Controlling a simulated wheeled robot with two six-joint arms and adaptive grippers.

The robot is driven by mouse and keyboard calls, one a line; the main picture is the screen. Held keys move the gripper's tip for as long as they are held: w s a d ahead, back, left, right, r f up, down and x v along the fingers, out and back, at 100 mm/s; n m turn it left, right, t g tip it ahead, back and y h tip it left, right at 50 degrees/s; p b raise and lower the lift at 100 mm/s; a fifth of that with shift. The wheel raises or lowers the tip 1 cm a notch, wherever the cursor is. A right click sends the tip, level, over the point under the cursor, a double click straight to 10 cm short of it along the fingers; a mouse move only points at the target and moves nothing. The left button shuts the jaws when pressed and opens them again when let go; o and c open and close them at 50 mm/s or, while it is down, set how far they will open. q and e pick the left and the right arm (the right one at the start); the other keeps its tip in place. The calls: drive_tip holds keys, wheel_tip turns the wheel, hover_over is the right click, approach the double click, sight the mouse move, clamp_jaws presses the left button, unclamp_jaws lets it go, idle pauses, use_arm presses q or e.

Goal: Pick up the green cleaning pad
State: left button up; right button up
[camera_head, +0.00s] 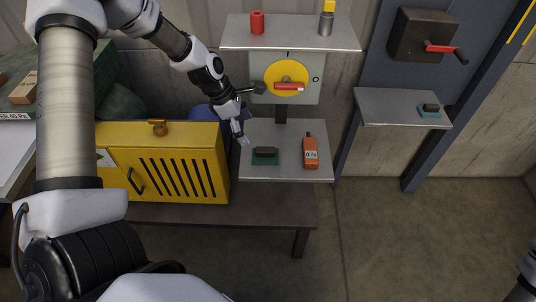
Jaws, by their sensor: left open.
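The green cleaning pad (266,156), with a black handle on top, lies on the lower grey shelf (285,175) in the head view. My left gripper (249,114) is open and empty, above and slightly left of this pad, with a visible gap between them. One finger points right towards the yellow disc; the other points down near the shelf's left edge. A second, teal-green pad (430,110) with a dark top lies on the right-hand shelf. My right gripper is not in view.
An orange device (310,152) stands right of the pad. A yellow louvred cabinet (165,160) is to the left. A yellow disc with a red handle (289,86) is behind. The upper shelf (290,38) holds a red cylinder (257,22) and a yellow-topped canister (326,18).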

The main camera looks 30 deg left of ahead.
sight(261, 149)
use_arm(q)
drive_tip(key=b+x, duration=0.1)
drive_tip(key=x, duration=0.2)
drive_tip(key=b+x, duration=0.2)
drive_tip(key=x, duration=0.2)
drive_tip(key=shift+w, duration=0.25)
drive_tip(key=b+x, duration=0.1)
drive_tip(key=x, duration=0.1)
drive_tip(key=b+x, duration=0.1)
drive_tip(key=x, duration=0.1)
drive_tip(key=shift+s+a+f+b, duration=0.1)
drive_tip(key=shift+s+a+b, duration=0.1)
drive_tip(key=shift+s+b, duration=0.1)
drive_tip(key=shift+w+d+f, duration=0.15)
drive_tip(key=shift+w+f, duration=0.05)
drive_tip(key=shift+w, duration=0.1)
drive_tip(key=shift+s+r, duration=0.15)
drive_tip(key=shift+s, duration=0.05)
drive_tip(key=c, duration=1)
drive_tip(key=shift+c, duration=1.2)
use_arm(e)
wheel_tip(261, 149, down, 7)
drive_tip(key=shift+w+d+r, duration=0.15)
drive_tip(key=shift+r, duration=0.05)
